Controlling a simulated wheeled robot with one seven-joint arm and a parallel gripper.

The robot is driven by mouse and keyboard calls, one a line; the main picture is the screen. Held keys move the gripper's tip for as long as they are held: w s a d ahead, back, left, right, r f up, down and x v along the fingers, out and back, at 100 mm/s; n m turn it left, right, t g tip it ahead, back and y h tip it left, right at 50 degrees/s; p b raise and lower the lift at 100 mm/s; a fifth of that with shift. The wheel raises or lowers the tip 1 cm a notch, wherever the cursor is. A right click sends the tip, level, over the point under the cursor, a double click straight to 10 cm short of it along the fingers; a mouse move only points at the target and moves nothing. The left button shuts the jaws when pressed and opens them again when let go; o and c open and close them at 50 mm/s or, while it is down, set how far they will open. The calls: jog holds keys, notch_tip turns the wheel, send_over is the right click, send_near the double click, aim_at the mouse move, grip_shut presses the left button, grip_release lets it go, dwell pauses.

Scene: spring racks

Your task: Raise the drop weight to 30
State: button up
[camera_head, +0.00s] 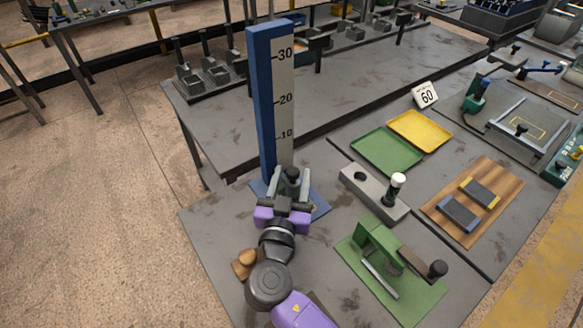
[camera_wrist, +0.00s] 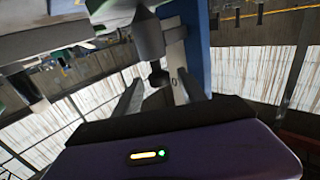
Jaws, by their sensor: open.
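The drop tower (camera_head: 260,100) stands upright on a blue base plate, with a pale scale face marked 10, 20 and 30. The drop weight (camera_head: 292,175), a dark grey piece, sits low in front of the tower, below the 10 mark. My gripper (camera_head: 290,184), with a purple body, is at the foot of the tower with its fingers on either side of the weight. The fingers are open. In the wrist view a dark cylinder with a small knob, seemingly the weight (camera_wrist: 149,38), shows beyond and between the fingers. Contact cannot be told. My gripper hides the weight's lower part.
A grey block with a white-topped knob (camera_head: 397,186) and a green lever fixture (camera_head: 385,255) stand to the right. A brown wooden knob (camera_head: 245,263) is beside my arm. Green (camera_head: 388,152) and yellow (camera_head: 421,131) trays lie farther back. The space above the weight looks clear.

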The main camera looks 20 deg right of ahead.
jog(key=shift+x, duration=0.95)
jog(key=shift+c, duration=0.4)
grip_shut()
dwell(0.4)
